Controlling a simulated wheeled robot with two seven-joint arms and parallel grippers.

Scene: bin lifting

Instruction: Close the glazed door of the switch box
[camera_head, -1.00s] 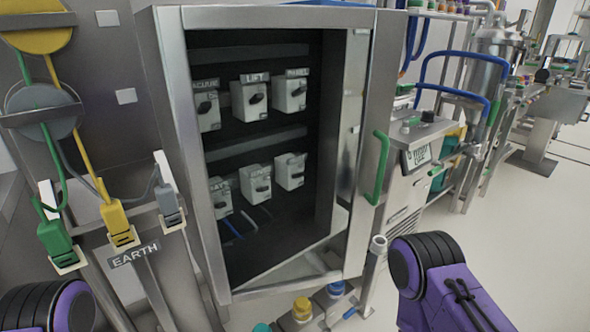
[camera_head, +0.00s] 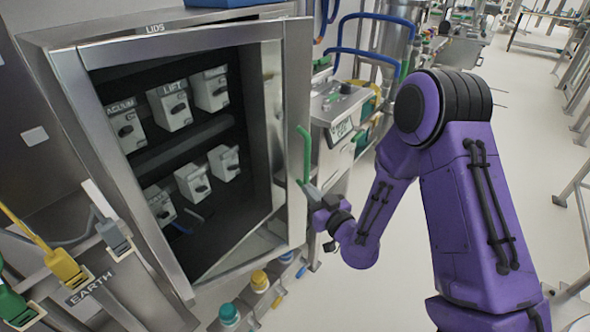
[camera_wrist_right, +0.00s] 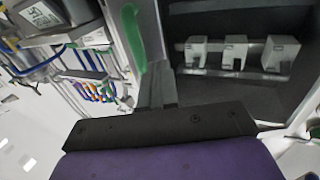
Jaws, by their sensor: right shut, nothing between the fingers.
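The switch box (camera_head: 40,42) is a grey metal cabinet on the left, with several white rotary switches inside. Its glazed door (camera_head: 296,100) is a metal frame that seems to stand ajar; the exact gap is hard to tell. A green handle (camera_head: 305,155) is on the door's right edge. My right gripper (camera_head: 308,187) is shut and empty at the lower end of this handle. In the right wrist view the gripper fingers (camera_wrist_right: 158,82) point toward the door edge, with the green handle (camera_wrist_right: 133,38) just beside them. Contact cannot be told. My left gripper is not in view.
Green, yellow and grey plugs on an EARTH-labelled panel (camera_head: 90,288) are at lower left. Bottles with teal (camera_head: 229,314) and yellow (camera_head: 259,280) caps stand below the box. A machine with a display (camera_head: 340,128) stands behind the handle.

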